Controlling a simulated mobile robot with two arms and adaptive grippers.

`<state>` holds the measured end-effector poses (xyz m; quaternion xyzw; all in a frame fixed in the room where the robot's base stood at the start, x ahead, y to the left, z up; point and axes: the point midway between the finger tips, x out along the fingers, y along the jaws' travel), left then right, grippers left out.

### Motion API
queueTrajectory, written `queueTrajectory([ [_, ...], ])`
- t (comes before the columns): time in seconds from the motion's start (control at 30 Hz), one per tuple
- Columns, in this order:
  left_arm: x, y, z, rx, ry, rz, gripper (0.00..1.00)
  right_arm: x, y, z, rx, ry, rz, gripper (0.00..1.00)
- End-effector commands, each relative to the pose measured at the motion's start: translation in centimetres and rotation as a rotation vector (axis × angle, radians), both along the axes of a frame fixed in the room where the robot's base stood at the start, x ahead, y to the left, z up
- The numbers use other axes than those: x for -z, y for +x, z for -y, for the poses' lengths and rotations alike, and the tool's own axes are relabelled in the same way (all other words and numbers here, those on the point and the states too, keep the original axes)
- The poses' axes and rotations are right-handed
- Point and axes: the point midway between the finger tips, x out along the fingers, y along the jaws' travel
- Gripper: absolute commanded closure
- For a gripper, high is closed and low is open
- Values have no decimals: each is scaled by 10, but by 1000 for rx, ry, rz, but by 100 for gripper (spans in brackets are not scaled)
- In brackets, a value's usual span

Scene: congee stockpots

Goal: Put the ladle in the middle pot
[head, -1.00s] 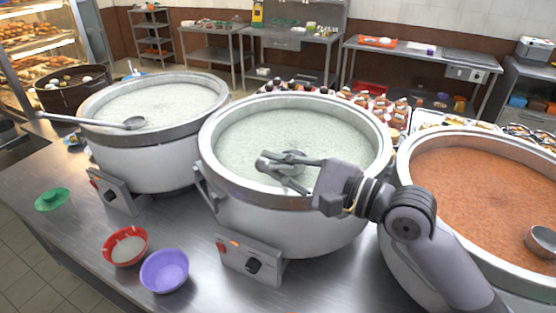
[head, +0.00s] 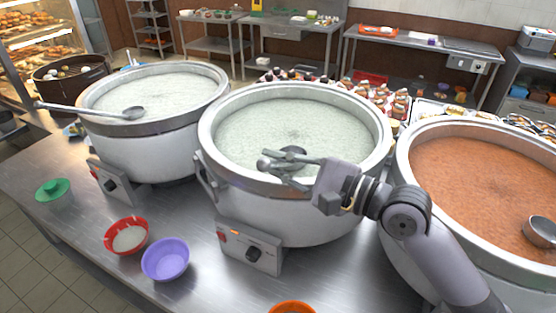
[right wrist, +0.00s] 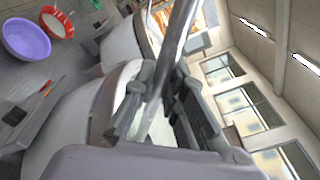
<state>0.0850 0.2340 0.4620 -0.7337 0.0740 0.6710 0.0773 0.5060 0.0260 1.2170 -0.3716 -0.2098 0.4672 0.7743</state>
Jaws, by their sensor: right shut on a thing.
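The middle pot (head: 300,222) is a large steel stockpot full of pale congee. My right gripper (head: 268,165) reaches in from the right over the pot's near rim, its fingers pointing left. It is shut on a metal ladle (head: 293,153), whose dark round part shows just behind the fingers, over the congee. In the right wrist view the ladle's shiny handle (right wrist: 178,40) runs up between the fingers. Whether the ladle touches the congee or rim is unclear. My left gripper is not in view.
The left pot (head: 150,150) has another ladle (head: 90,108) across its rim. The right pot (head: 480,180) holds orange congee and a ladle (head: 541,231). Red (head: 127,236), purple (head: 165,260) and orange (head: 292,307) bowls and a green lid (head: 52,190) are on the counter.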

Motion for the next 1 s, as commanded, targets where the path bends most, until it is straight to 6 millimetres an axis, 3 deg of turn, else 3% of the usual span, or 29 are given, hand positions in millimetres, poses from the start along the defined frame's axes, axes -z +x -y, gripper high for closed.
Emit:
queueTrajectory([
  [1.0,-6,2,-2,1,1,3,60,5,0,1,0,1,2,100],
])
